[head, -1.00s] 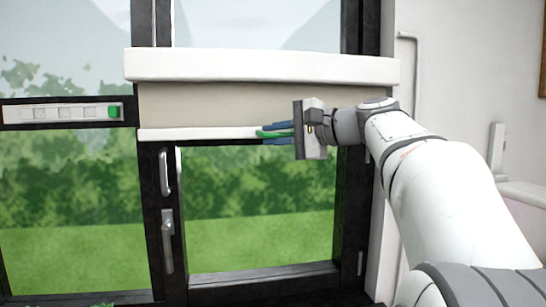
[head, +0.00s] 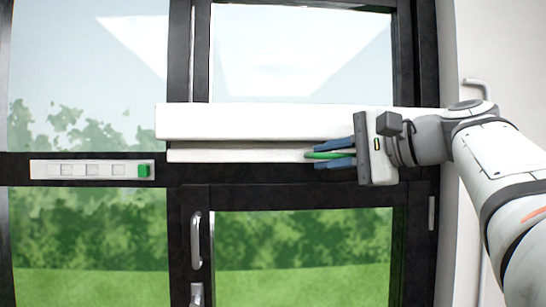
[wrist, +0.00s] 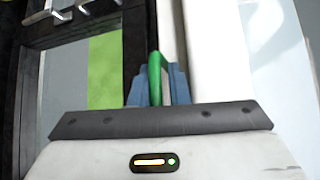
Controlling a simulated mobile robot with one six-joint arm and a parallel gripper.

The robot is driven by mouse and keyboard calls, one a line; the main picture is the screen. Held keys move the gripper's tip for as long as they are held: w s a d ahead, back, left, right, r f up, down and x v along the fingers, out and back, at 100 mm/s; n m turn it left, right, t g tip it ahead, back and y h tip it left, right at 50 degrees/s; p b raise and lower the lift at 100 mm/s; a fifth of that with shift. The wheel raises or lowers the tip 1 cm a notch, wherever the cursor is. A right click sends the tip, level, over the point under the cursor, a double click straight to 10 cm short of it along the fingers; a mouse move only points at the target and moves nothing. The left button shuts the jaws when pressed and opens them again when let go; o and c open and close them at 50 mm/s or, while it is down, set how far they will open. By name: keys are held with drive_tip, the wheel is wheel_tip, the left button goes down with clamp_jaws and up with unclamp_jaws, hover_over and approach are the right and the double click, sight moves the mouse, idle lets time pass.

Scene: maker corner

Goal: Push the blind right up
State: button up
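The blind's white bottom rail (head: 235,154) is level, directly under its white top casing (head: 290,122). Hardly any beige cloth shows between them. My gripper (head: 318,157) reaches in from the right, at the rail's right half. Its blue fingers sit above and below a green handle (head: 325,155) at the rail and appear shut on it. In the wrist view, the green handle (wrist: 155,78) stands between the blue fingers, beside the white rail. The fingers hide part of the handle and of the rail's right end.
A dark window frame (head: 187,240) surrounds the panes, with a metal handle (head: 196,240) below the rail. A white strip with a green slider (head: 144,170) is on the left of the frame. A grey wall rail (head: 478,88) is at the right.

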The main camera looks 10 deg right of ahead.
drive_tip(key=o, duration=0.3)
drive_tip(key=shift+s+d, duration=0.3)
drive_tip(key=shift+d, duration=0.1)
drive_tip(key=b+v, duration=0.1)
drive_tip(key=v, duration=0.5)
drive_tip(key=shift+s+d+b, duration=0.25)
drive_tip(key=shift+s+b, duration=0.1)
drive_tip(key=shift+b, duration=0.05)
